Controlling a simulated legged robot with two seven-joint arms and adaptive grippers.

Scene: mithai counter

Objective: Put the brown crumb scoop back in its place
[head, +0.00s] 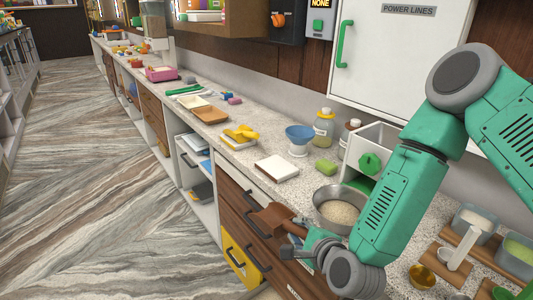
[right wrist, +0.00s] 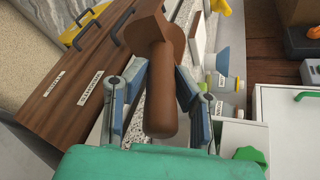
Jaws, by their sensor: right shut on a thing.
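The brown crumb scoop (head: 272,218) is held at the front edge of the counter, over the wooden drawer fronts. My right gripper (head: 296,236) is shut on its handle. In the right wrist view the scoop's thick rounded handle (right wrist: 160,95) lies between the two fingers of the gripper (right wrist: 160,78), and its wide flat head points away from the palm. The scoop's place cannot be made out for certain. My left gripper is in neither view.
A steel bowl of pale grains (head: 339,210) stands right behind the gripper. Drawer handles (head: 256,259) stick out below. Tubs (head: 474,222) stand at the right.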

